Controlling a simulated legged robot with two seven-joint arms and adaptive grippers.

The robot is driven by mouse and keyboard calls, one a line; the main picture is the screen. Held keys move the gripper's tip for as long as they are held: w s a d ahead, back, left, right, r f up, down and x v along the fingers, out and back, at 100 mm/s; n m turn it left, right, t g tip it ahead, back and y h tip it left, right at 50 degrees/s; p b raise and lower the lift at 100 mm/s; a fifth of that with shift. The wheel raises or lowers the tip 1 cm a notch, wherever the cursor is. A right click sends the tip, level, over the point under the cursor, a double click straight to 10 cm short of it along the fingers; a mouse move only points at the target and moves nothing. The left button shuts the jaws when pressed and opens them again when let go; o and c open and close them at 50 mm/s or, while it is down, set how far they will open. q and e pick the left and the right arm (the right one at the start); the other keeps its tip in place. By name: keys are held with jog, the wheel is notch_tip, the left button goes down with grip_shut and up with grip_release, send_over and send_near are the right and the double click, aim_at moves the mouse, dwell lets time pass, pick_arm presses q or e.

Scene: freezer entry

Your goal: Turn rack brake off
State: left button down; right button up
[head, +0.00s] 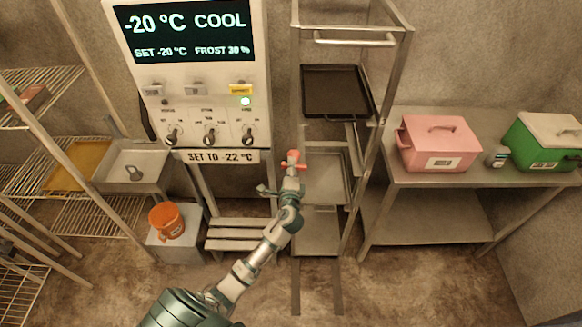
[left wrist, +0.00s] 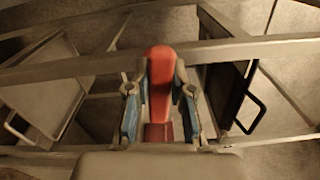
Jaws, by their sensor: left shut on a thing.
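The rack (head: 352,150) is a tall metal frame with trays, in the middle of the head view. The rack brake is a red lever (head: 293,157) at the rack's left side. In the left wrist view the red lever (left wrist: 160,85) stands between the blue-padded fingers. My left gripper (head: 291,172) is shut on the lever; its fingers also show in the left wrist view (left wrist: 160,110). The lever's lower part is hidden by the gripper. My right gripper is not in view.
A control panel (head: 205,75) with a display and knobs stands behind left. A dark tray (head: 335,92) sits in the rack. A table (head: 420,225) at right holds a pink box (head: 438,143) and a green box (head: 545,142). An orange bucket (head: 170,222) stands at left.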

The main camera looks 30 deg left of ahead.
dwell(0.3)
pick_arm(q)
jog(key=c, duration=1)
grip_release()
jog(key=shift+a+f, duration=0.1)
jog(key=shift+a, duration=0.05)
jog(key=v, duration=1.2)
jog(key=shift+a+f, duration=0.1)
